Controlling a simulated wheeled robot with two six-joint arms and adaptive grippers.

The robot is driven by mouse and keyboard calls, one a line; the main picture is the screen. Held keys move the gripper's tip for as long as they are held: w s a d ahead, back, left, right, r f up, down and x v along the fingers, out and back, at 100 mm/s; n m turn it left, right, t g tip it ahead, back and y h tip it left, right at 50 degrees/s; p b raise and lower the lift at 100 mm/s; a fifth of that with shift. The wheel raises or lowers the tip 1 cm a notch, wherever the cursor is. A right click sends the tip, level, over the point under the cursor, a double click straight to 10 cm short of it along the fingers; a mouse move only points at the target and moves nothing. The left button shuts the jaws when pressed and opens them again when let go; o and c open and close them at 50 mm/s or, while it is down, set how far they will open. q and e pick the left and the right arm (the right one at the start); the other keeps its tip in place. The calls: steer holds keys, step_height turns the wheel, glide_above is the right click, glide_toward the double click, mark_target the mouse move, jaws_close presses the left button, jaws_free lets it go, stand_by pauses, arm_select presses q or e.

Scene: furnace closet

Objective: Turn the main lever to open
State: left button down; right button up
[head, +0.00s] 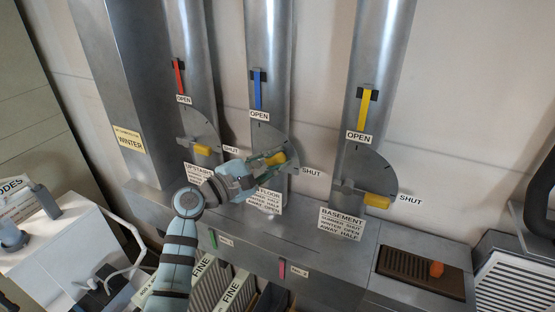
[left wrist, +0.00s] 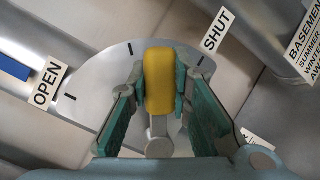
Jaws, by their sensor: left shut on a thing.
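The main lever is the middle one of three, with a yellow grip (head: 277,158) on a grey quarter-round dial plate (head: 268,138). Its lower label is partly hidden by my arm; "FLOOR" can be read. My left gripper (head: 262,162) is shut on the yellow grip. In the left wrist view the grip (left wrist: 159,82) sits between the two green finger pads. The lever there points between the middle tick and the tick by the SHUT label (left wrist: 216,30). The OPEN label (left wrist: 47,83) is further round to the left. My right gripper is not in view.
A left lever (head: 202,150) and the BASEMENT lever (head: 377,201) stand either side, both pointing toward SHUT. Metal ducts rise behind. A grey ledge (head: 325,246) runs below. A brown grille with an orange knob (head: 436,269) is at lower right.

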arm_select(q)
steer(key=shift+a+r+n, duration=0.1)
steer(key=shift+r+n, duration=0.05)
steer(key=shift+n, duration=0.15)
steer(key=c, duration=1.4)
jaws_free()
steer(key=shift+c, duration=0.2)
steer(key=shift+a, duration=0.1)
steer(key=v, duration=1.2)
steer(key=shift+c, duration=0.2)
